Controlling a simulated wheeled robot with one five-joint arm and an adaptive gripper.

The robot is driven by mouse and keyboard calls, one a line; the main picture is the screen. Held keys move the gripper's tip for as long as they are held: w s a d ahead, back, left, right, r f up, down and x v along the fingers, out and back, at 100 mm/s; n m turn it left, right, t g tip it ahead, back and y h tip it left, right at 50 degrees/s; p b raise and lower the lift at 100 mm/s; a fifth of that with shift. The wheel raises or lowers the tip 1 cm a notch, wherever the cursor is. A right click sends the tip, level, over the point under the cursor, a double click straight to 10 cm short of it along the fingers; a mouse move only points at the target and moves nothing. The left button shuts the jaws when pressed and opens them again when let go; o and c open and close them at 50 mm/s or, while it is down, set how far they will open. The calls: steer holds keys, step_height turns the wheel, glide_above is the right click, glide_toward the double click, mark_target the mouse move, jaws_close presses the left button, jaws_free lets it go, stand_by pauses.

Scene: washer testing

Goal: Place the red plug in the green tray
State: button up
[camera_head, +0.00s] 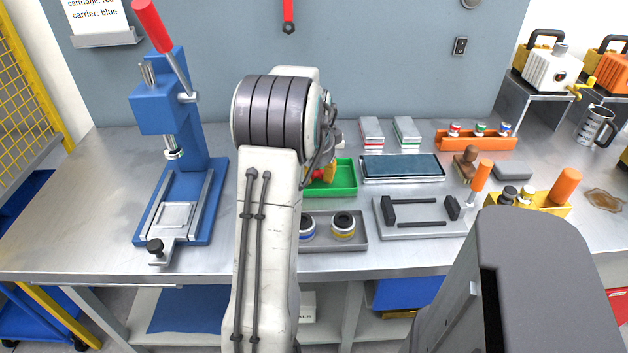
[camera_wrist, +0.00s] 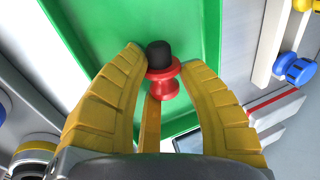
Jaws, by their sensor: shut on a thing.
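The red plug (camera_wrist: 163,88) has a black end and a red flange, and sits between the yellow fingers of my gripper (camera_wrist: 161,68) in the wrist view. My gripper is shut on it. The green tray (camera_wrist: 93,22) lies behind the plug in that view, and the plug appears over its floor. I cannot tell whether the plug touches the tray. In the head view the green tray (camera_head: 345,180) shows just right of my arm, and its left part is hidden by the arm. Yellow and red bits of my gripper (camera_head: 326,173) and plug show over it.
A blue press (camera_head: 185,120) with a red handle stands left. A grey tray (camera_head: 358,228) with ringed parts sits in front of the green tray. A dark blue-topped tray (camera_head: 402,167) and a grey fixture (camera_head: 422,222) lie right. An orange rack (camera_head: 475,141) stands behind.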

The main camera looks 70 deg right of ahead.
steer(key=shift+f, duration=0.3)
steer(key=o, duration=1.1)
steer(key=shift+r, duration=0.15)
steer(key=p+v, duration=0.1)
steer(key=v, duration=1.1)
steer(key=shift+p, duration=0.3)
